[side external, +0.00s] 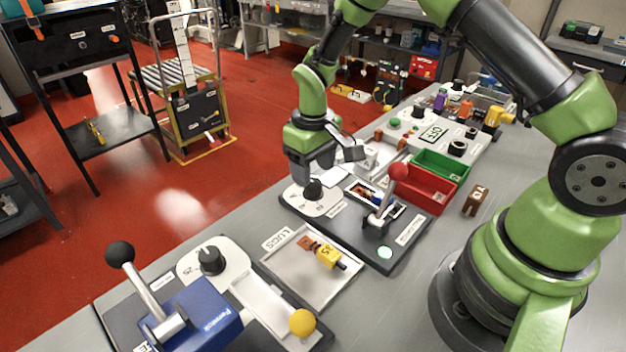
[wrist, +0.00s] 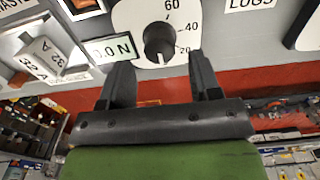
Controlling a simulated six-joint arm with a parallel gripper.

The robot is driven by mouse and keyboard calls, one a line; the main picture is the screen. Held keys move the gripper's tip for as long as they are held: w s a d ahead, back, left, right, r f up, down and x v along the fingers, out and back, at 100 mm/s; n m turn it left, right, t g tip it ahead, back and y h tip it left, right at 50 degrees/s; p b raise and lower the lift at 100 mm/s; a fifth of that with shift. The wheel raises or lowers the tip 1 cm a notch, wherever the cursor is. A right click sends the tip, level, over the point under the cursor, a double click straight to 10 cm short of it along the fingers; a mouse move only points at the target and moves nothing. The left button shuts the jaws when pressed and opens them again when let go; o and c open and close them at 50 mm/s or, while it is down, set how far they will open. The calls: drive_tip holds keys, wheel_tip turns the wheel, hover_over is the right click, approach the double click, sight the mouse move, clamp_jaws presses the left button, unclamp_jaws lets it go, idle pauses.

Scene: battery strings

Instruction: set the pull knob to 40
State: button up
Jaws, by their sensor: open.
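The black dial knob (wrist: 158,40) sits on a white scale plate (wrist: 128,20) marked 60, 40 and 20 in the wrist view. A pale mark shows near the knob's lower edge; I cannot tell for sure which number it points to. In the side view the same knob (side external: 313,190) stands on its white plate (side external: 300,203). My gripper (wrist: 161,72) is open and empty, its two dark fingers on either side of the knob's line and apart from it. In the side view my gripper (side external: 312,172) hangs just above the knob.
A display reading 0.0 N (wrist: 112,49) lies beside the plate. A red-knobbed lever (side external: 398,173) stands close to the right of the knob. The LUGS tray (side external: 275,262), another dial (side external: 211,260) and a blue lever unit (side external: 205,312) are nearer the camera. A red bin (side external: 437,198) stands behind.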

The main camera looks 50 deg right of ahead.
sight(313, 182)
drive_tip(key=shift+f, duration=0.1)
drive_tip(key=shift+f, duration=1.65)
drive_tip(key=c, duration=0.8)
drive_tip(key=shift+o, duration=0.2)
drive_tip(key=n, duration=0.4)
drive_tip(key=shift+n, duration=0.9)
